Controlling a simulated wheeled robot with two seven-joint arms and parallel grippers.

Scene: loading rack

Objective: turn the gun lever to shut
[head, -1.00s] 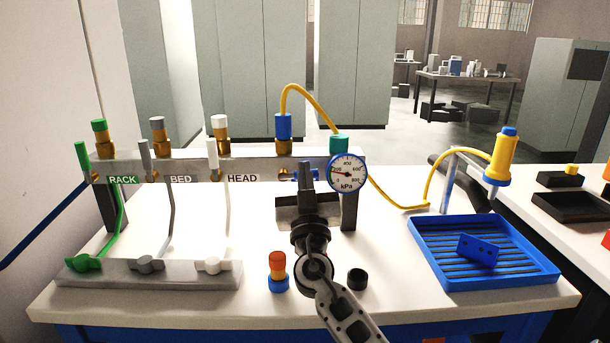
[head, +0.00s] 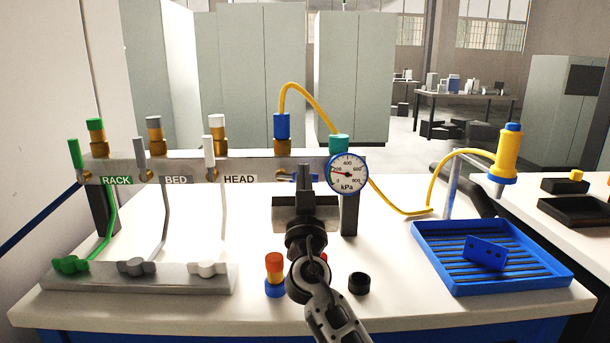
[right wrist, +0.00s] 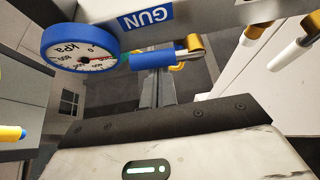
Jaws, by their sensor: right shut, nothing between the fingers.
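The blue gun lever (head: 286,178) lies sideways along the grey rail, left of the pressure gauge (head: 347,173). My right gripper (head: 304,172) is shut and empty in front of the lever, hiding its middle. In the right wrist view the lever (right wrist: 153,60) runs from its brass valve (right wrist: 194,46) towards the gauge (right wrist: 77,47), under the blue GUN label (right wrist: 147,17). The grey fingers (right wrist: 158,88) appear by the lever there; I cannot tell whether they touch it. My left gripper is not in view.
The green (head: 74,153), grey (head: 141,155) and white (head: 209,151) levers stand upright on the rail's left. A yellow hose (head: 434,185) leads to the yellow gun (head: 508,153) above a blue tray (head: 540,279). An orange-topped blue piece (head: 274,285) and black ring (head: 359,283) stand in front.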

